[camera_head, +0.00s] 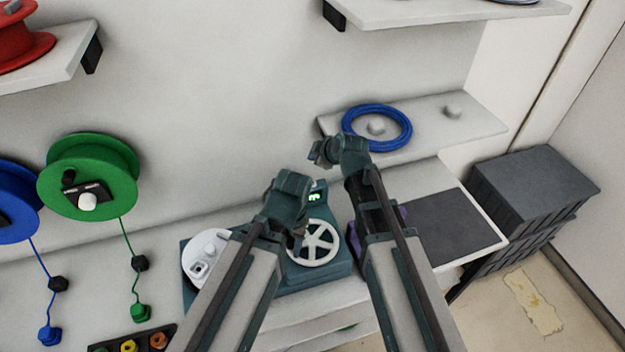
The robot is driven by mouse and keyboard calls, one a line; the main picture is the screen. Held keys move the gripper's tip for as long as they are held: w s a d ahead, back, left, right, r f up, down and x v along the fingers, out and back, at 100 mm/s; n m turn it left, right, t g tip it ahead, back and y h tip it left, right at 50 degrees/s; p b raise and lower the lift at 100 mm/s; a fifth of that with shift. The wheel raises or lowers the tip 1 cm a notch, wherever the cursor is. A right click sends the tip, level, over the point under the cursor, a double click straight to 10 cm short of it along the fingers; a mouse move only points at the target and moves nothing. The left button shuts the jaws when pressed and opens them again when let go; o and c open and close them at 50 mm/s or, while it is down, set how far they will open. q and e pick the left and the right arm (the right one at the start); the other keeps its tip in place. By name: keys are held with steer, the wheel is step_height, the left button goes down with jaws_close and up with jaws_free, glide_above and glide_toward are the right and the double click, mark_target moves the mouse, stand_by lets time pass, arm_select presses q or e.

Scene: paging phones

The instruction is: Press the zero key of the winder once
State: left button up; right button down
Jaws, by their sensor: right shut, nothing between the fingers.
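The winder (336,278) is a teal machine on the bench. It has a white spoked wheel (314,243), a small lit green display (314,197) and a white disc (207,258) at its left end. My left gripper (298,240) is over the middle of the winder, beside the wheel. My arm hides much of it, so I cannot tell whether it is open. My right gripper (318,153) is shut and empty, raised above and behind the display. I cannot make out the zero key; my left arm covers part of the winder.
A blue cable coil (377,109) lies on a white shelf behind my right gripper. Green (88,160) and blue (12,203) spools hang on the wall at left. A dark mat (442,228) covers the bench's right end, and grey crates (535,190) stand beyond.

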steer(key=shift+f, duration=0.1)
arm_select(q)
step_height(320, 180, down, 9)
steer(key=b, duration=0.9)
steer(key=shift+r, duration=0.1)
arm_select(e)
glide_above(314, 187)
step_height(314, 187, down, 9)
steer(key=shift+r, duration=0.15)
stand_by(1.1)
arm_select(q)
steer(key=shift+f+b, duration=0.35)
steer(key=shift+f, duration=0.05)
arm_select(e)
steer(key=shift+f, duration=0.4)
arm_select(q)
steer(key=shift+f+b, duration=0.45)
steer(key=shift+f, duration=0.05)
arm_select(e)
steer(key=shift+s+f, duration=0.1)
steer(key=shift+f, duration=0.4)
arm_select(q)
steer(key=shift+r, duration=0.15)
arm_select(e)
steer(key=shift+r, duration=0.2)
arm_select(q)
steer(key=shift+r+p, duration=0.8)
steer(key=shift+p, duration=0.15)
arm_select(e)
steer(key=shift+r, duration=0.75)
